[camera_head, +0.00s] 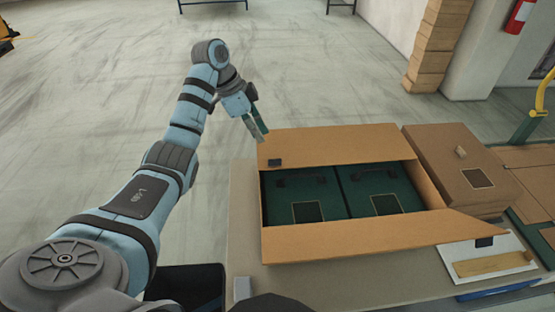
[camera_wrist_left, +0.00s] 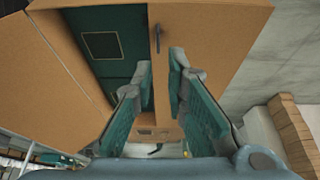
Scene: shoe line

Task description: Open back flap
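An open brown carton (camera_head: 262,215) holds two dark green boxes (camera_head: 300,198). Its back flap (camera_head: 335,143) lies inward over the rear of the opening, with a black tab (camera_head: 274,162) near its inner left end. The front flap (camera_head: 360,240) is folded outward. My left gripper (camera_head: 262,132) is at the back left corner of the carton, by the back flap's left end. In the left wrist view its fingers (camera_wrist_left: 162,85) are apart, with the flap (camera_wrist_left: 205,35) and tab (camera_wrist_left: 158,38) beyond them. Contact cannot be told. My right gripper is not in view.
A closed brown box (camera_head: 450,165) stands right of the carton. A white sheet with a tan strip (camera_head: 490,264) lies at the table's front right. The table's (camera_head: 243,195) left side is a narrow bare strip. Open floor lies behind and left.

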